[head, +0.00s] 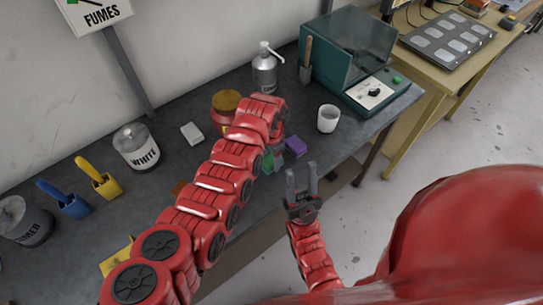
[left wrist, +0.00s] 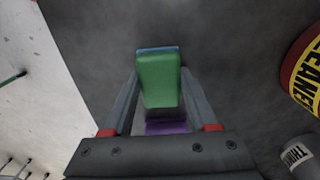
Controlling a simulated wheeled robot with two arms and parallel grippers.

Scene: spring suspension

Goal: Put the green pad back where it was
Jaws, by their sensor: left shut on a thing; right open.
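The green pad (left wrist: 159,82) is between the fingers of my left gripper (left wrist: 158,90) in the left wrist view, which is shut on it. A thin blue edge (left wrist: 157,49) shows at the pad's far end; I cannot tell what it belongs to. In the head view the green pad (head: 276,161) is partly hidden by my left arm, over or on the grey bench. A purple block (head: 295,146) lies just beside it; it also shows below the green pad in the left wrist view (left wrist: 166,127). My right gripper (head: 301,172) is open and empty at the bench's front edge.

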